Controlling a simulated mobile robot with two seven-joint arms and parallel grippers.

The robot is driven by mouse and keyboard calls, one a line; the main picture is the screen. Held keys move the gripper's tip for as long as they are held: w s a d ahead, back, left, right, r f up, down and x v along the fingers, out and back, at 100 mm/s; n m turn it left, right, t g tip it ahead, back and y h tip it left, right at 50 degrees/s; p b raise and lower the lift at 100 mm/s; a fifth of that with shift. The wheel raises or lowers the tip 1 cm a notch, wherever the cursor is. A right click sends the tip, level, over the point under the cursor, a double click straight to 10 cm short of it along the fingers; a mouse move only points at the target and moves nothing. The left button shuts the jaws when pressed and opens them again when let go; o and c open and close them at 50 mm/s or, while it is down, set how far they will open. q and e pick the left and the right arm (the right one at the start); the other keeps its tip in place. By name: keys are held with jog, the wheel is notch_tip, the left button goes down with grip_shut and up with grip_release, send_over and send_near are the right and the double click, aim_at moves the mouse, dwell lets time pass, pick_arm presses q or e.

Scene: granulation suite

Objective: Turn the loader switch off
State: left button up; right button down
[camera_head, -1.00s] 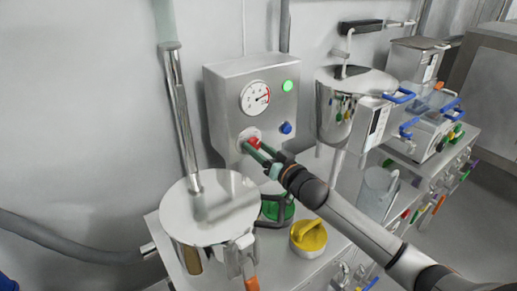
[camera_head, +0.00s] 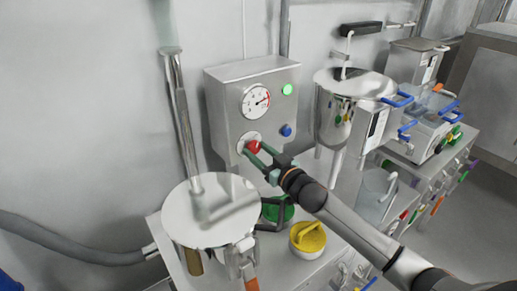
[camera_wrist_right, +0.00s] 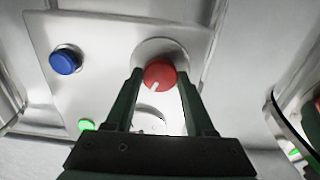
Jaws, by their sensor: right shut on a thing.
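The loader's control box (camera_head: 222,112) is a grey metal panel on the wall, with a red rotary switch (camera_head: 252,147) low on its front. In the right wrist view the red switch (camera_wrist_right: 160,74) sits on a round pale plate, and its white mark points down and slightly left. My right gripper (camera_head: 257,151) is shut on the red switch, with one dark green finger on each side of it, as the wrist view (camera_wrist_right: 158,80) also shows. My left gripper is not in view.
The box also carries a dial gauge (camera_head: 256,100), a lit green lamp (camera_head: 288,89) and a blue button (camera_head: 286,130). A lidded steel vessel (camera_head: 209,212) stands below left. A yellow-handled lid (camera_head: 307,238) and a grey jug (camera_head: 374,195) stand on the bench.

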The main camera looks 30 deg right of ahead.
jog(key=n+p, duration=0.1)
jog(key=n, duration=0.2)
jog(key=shift+n, duration=0.3)
jog(key=n+p, duration=0.1)
jog(key=n, duration=0.2)
jog(key=shift+n, duration=0.3)
jog(key=n, duration=0.3)
jog(key=shift+n, duration=1.8)
jog(key=shift+c, duration=1.3)
grip_release()
jog(key=shift+s, duration=0.1)
jog(key=s+d, duration=0.1)
jog(key=s, duration=1.1)
jog(key=shift+s+d+b, duration=0.15)
jog(key=shift+d+b, duration=0.2)
jog(key=shift+b, duration=0.1)
